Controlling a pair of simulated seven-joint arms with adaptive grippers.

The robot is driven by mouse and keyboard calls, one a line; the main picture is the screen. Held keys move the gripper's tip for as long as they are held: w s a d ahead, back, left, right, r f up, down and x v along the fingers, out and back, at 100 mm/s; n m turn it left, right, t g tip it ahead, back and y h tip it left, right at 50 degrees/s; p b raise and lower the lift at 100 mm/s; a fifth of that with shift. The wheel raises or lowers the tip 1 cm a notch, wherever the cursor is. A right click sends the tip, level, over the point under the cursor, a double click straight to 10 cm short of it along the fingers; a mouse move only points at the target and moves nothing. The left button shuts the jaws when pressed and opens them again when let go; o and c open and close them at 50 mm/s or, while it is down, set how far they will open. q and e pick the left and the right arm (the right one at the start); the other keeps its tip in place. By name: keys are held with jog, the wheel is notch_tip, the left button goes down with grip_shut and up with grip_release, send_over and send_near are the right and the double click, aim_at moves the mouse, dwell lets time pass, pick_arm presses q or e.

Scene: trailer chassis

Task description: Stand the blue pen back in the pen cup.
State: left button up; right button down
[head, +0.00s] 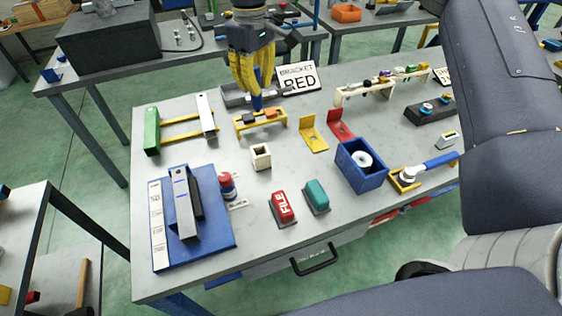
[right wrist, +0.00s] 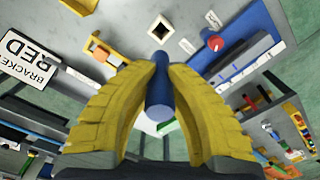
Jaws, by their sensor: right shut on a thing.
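My right gripper (head: 254,88) has yellow fingers and hangs over the back middle of the table. It is shut on the blue pen (head: 257,103), whose lower end points down between the fingertips. In the right wrist view the pen (right wrist: 159,90) lies between both fingers (right wrist: 160,72). The pen cup (head: 261,157) is a small white square holder with a dark opening, standing nearer the table's middle. It also shows in the right wrist view (right wrist: 160,32), beyond the pen's tip. The pen is apart from the cup. My left gripper is not in view.
A yellow rack (head: 260,120) with an orange block stands just below the pen. A blue board (head: 222,235) with a grey bar lies at left. Red (head: 283,207) and teal (head: 316,196) blocks sit in front, a blue box (head: 358,178) at right.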

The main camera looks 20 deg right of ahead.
jog(key=shift+a+f+n, duration=0.2)
jog(key=shift+n, duration=0.2)
send_over(260, 146)
jog(key=s, duration=0.2)
notch_tip(260, 146, down, 15)
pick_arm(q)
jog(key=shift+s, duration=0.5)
pick_arm(e)
jog(key=shift+w+a+f, duration=0.1)
jog(key=shift+a+f, duration=0.05)
jog(key=shift+f, duration=1)
jog(key=shift+a+f, duration=0.15)
jog(key=shift+f, duration=1)
jog(key=shift+f, duration=0.15)
jog(key=c, duration=1.5)
grip_release()
notch_tip(260, 146, up, 12)
jog(key=shift+r, duration=0.15)
